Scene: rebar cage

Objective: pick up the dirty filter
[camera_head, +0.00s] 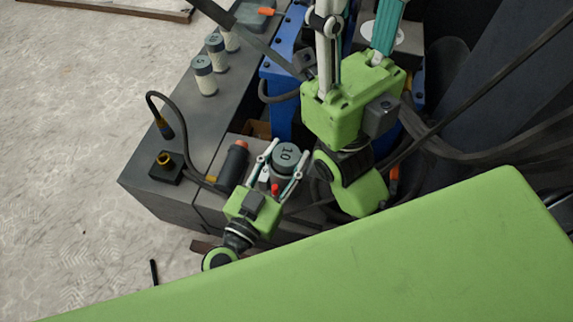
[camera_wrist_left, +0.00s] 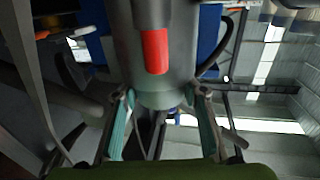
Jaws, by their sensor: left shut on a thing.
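A grey cylindrical filter with a dark cap marked "10" (camera_head: 287,154) stands upright at the middle of the dark bench in the head view. My left gripper (camera_head: 283,163) is shut on it, with one finger on each side. In the left wrist view the grey cylinder (camera_wrist_left: 183,75) with a red mark fills the space between my teal-padded fingers (camera_wrist_left: 162,117). Its lower part is hidden in the head view. My right gripper (camera_head: 355,30) is at the top, its fingers spread apart, with the tips cut off by the frame and nothing seen between them.
Several pale canisters with grey caps (camera_head: 204,75) stand along the bench's left side. A dark cylinder with an orange end (camera_head: 233,165) lies just left of my left gripper. A black cable connector (camera_head: 166,130) and a square socket (camera_head: 165,167) are farther left. A blue frame (camera_head: 285,60) is behind.

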